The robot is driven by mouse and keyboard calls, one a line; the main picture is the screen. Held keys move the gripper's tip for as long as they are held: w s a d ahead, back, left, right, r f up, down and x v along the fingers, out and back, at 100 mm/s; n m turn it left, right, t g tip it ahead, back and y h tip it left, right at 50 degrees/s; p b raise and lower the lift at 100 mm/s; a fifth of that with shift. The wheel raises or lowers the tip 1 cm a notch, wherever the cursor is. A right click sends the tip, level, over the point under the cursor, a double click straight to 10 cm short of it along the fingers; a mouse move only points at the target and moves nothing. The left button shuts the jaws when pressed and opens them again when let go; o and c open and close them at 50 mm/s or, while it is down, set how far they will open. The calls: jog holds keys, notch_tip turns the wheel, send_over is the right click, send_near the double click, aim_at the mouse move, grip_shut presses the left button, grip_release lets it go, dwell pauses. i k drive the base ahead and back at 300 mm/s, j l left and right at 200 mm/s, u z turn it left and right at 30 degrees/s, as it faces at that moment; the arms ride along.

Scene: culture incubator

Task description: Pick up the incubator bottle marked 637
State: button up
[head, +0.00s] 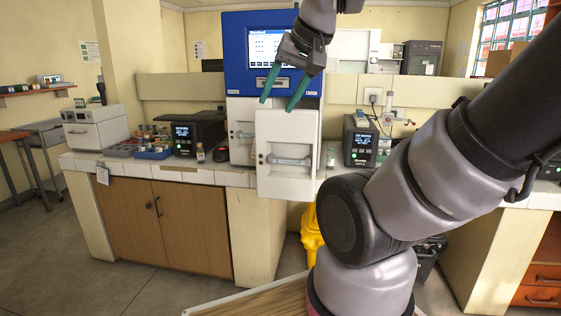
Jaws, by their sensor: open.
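The incubator (233,75) stands at the middle of the counter, with a blue upper part, a lit screen and white doors below. Its right white door (287,175) sits forward of the left white door (241,133) and appears swung outward; I cannot see inside. No bottle marked 637 can be made out. A small bottle (200,153) stands on the counter left of the incubator, and another (330,158) stands just right of the door; their labels are too small to read. My gripper (276,106) is open and empty, its teal fingers pointing down in front of the incubator.
Dark devices with lit screens (183,134) (362,140) stand on both sides. A blue rack (153,154) of small items and a white machine (95,128) are at left. A yellow object (310,232) is below the counter. The floor at left is clear.

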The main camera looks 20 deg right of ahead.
aim_at(158, 146)
jog(key=i+j+u, duration=0.15)
jog(key=u, duration=0.25)
jog(key=i+u, duration=0.4)
jog(key=i, duration=2.4)
jog(key=i+z, duration=0.35)
jog(key=i+j+z, duration=0.2)
jog(key=z, duration=0.2)
jog(key=i+j+z, duration=0.35)
jog(key=l+z, duration=0.1)
jog(key=z, duration=0.25)
